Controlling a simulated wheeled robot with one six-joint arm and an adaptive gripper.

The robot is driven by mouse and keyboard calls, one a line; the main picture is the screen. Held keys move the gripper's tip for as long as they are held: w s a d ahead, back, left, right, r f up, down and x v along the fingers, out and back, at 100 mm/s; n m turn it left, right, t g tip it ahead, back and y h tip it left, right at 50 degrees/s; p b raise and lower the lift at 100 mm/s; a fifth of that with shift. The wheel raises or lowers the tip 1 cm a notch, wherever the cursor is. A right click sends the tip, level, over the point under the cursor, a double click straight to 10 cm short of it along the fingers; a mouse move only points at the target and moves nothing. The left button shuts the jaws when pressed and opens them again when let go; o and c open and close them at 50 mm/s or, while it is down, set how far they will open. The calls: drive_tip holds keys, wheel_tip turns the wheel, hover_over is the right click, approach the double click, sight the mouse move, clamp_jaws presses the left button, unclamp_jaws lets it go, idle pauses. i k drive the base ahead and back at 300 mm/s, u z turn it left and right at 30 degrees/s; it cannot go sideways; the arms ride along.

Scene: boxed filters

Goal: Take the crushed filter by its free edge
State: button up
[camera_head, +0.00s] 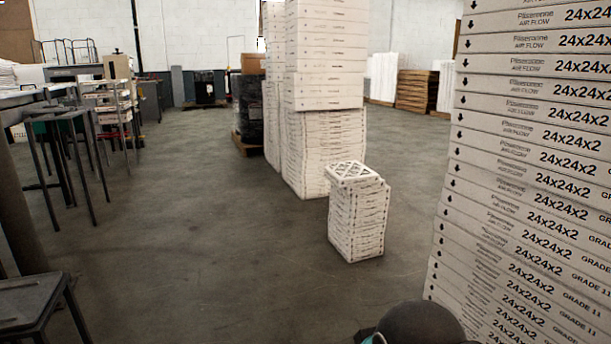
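A short stack of white boxed filters (356,225) stands alone on the floor, right of the middle. A white filter with a lattice face (352,171) lies on top of it. It sits a little askew and its front edge juts past the boxes below. At this size I cannot tell whether it is crushed. My gripper is not in view. A dark rounded part at the bottom edge looks like my arm, well in front of the short stack.
A tall stack of 24x24x2 boxes (530,165) fills the right side, close by. Tall white stacks (325,120) stand behind the short stack. Dark metal tables (60,130) line the left, and another table (30,302) is at lower left. The middle floor (210,230) is clear.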

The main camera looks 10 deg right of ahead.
sight(344, 174)
drive_tip(key=u, duration=0.1)
drive_tip(key=i, duration=1.25)
drive_tip(key=z, duration=1)
drive_tip(key=i, duration=2.5)
